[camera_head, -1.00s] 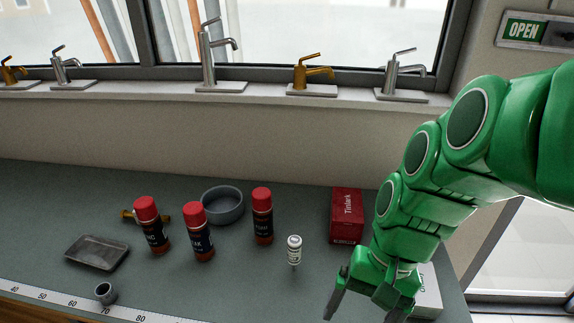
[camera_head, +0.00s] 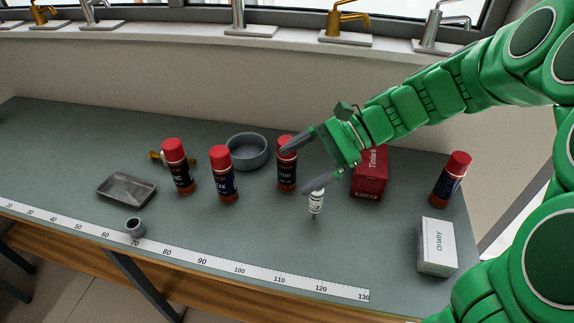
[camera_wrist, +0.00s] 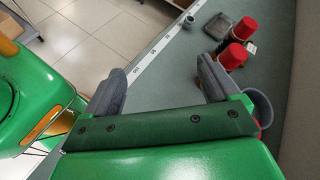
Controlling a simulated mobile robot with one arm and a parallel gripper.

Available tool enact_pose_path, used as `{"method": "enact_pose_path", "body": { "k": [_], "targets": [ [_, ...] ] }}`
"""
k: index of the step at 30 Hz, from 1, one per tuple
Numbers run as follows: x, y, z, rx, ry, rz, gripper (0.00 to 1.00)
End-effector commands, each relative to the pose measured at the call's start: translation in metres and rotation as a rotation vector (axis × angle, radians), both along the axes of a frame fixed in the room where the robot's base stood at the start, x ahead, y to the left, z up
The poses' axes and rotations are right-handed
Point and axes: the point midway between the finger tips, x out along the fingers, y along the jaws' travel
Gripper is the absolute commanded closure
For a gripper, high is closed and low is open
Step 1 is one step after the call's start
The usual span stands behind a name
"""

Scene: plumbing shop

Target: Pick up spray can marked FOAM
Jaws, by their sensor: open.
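Several red-capped spray cans stand upright on the grey bench. In the head view, the can whose dark label seems to read FOAM (camera_head: 287,178) is right of the cans that seem to read ZINC (camera_head: 178,170) and LEAK (camera_head: 224,180). A further can (camera_head: 450,180) stands at the far right, its label unreadable. My gripper (camera_head: 297,166) is open and empty, its fingers pointing left. The wrist view shows two red caps (camera_wrist: 245,28) beyond the spread fingers.
A grey bowl (camera_head: 247,152) stands behind the cans. A grey tray (camera_head: 126,189) and small cup (camera_head: 135,227) are left. The front middle is clear.

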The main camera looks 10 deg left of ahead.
Motion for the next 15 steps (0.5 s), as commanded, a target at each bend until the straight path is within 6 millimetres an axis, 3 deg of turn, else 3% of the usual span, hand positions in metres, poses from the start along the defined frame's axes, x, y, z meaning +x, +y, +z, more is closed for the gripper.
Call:
{"method": "enact_pose_path", "body": {
  "k": [15],
  "targets": [
    [0.118,0.028,-0.008,0.218,0.349,-0.246,0.11]
  ]
}}
